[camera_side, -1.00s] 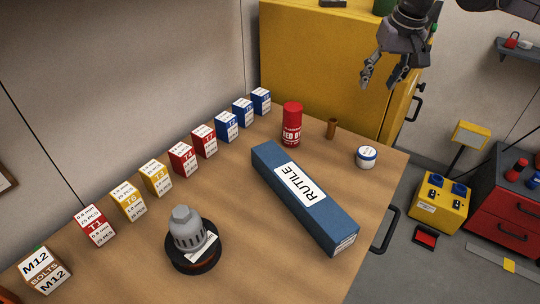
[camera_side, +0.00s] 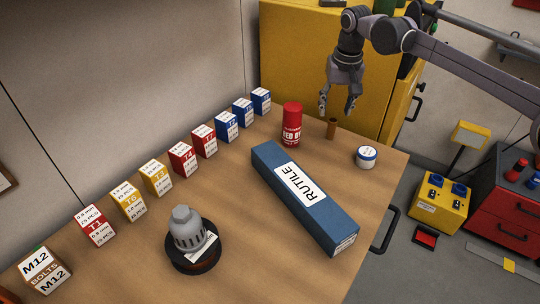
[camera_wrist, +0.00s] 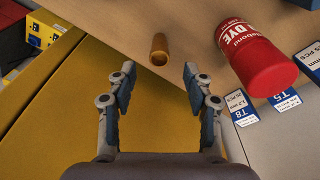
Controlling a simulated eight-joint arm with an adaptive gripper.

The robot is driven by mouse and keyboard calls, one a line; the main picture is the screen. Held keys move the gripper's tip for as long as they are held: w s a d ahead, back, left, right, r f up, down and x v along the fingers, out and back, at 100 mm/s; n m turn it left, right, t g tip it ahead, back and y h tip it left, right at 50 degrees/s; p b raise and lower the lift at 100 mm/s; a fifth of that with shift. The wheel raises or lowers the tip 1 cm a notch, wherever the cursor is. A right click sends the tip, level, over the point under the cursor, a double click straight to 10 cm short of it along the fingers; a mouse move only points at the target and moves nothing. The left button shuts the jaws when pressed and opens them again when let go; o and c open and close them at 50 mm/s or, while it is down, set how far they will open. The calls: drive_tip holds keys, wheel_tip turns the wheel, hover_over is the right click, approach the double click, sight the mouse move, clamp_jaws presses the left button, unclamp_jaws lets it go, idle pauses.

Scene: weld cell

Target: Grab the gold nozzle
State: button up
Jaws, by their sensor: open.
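The gold nozzle (camera_side: 331,128) is a small brown-gold cylinder standing upright on the wooden table near its far edge. In the wrist view the nozzle (camera_wrist: 158,50) shows ahead of the fingertips, roughly midway between them, with its open end visible. My gripper (camera_side: 336,113) is open and empty. It hangs just above and behind the nozzle in the side view. In the wrist view my gripper (camera_wrist: 157,70) has its two fingers spread apart, and neither touches the nozzle.
A red spray can (camera_side: 291,125) stands left of the nozzle, and a white-blue tin (camera_side: 366,157) to its right. A blue RUTILE box (camera_side: 268,160) lies in front. Several small labelled boxes line the wall side. A yellow cabinet (camera_side: 300,60) stands behind the table.

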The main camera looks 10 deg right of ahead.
sight(333, 120)
drive_tip(key=shift+w+d+f, duration=0.1)
drive_tip(key=shift+w+f, duration=0.05)
drive_tip(key=shift+f, duration=1.35)
drive_tip(key=shift+w+f, duration=0.15)
drive_tip(key=shift+f, duration=1.3)
clamp_jaws()
